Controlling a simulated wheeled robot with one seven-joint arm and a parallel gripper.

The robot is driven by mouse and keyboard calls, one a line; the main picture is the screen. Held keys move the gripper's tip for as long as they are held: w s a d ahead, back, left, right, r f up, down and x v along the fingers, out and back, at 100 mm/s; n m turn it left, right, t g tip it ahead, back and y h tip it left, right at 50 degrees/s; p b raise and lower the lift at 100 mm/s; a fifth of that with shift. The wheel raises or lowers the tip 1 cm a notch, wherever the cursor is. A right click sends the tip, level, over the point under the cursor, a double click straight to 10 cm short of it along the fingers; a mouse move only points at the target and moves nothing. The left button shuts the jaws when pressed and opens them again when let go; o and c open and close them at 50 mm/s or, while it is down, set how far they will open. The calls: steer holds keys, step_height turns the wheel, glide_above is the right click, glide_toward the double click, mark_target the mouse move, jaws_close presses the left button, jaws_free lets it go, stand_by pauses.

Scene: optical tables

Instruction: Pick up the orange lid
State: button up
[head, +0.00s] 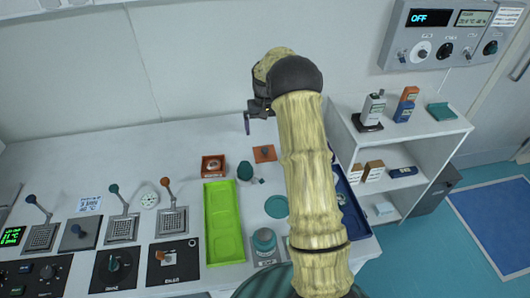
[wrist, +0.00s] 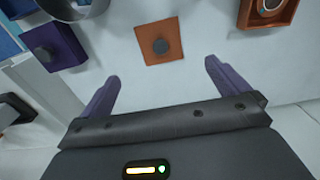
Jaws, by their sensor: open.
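The orange lid (head: 265,155) is a flat square with a dark round knob (wrist: 161,46) at its middle. It lies flat on the white table, right of the orange box. In the wrist view the lid (wrist: 151,56) is ahead of my gripper (wrist: 163,82), roughly centred between the lines of its two purple fingers. The fingers are spread wide with nothing between them. In the head view my gripper (head: 247,122) is up and left of the lid, apart from it; my arm hides much of the gripper.
An orange box (head: 213,167) with a round thing inside stands left of the lid and also shows in the wrist view (wrist: 246,14). A green tray (head: 222,225), a dark green round object (head: 245,172) and a teal disc (head: 277,207) are nearer. A white shelf (head: 425,137) stands right.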

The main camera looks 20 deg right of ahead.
steer(key=p, duration=0.1)
glide_above(265, 151)
steer(key=f, duration=0.4)
steer(key=w+f, duration=0.1)
steer(key=f, duration=0.1)
steer(key=shift+d, duration=0.1)
steer(key=shift+s, duration=0.15)
steer(key=shift+s+f+p, duration=0.2)
steer(key=shift+f+p, duration=0.35)
steer(key=shift+f, duration=0.8)
steer(key=shift+s+f+p, duration=0.15)
steer(key=shift+f+p, duration=0.4)
steer(key=shift+f, duration=0.75)
steer(key=c, duration=1)
steer(key=shift+r, duration=0.1)
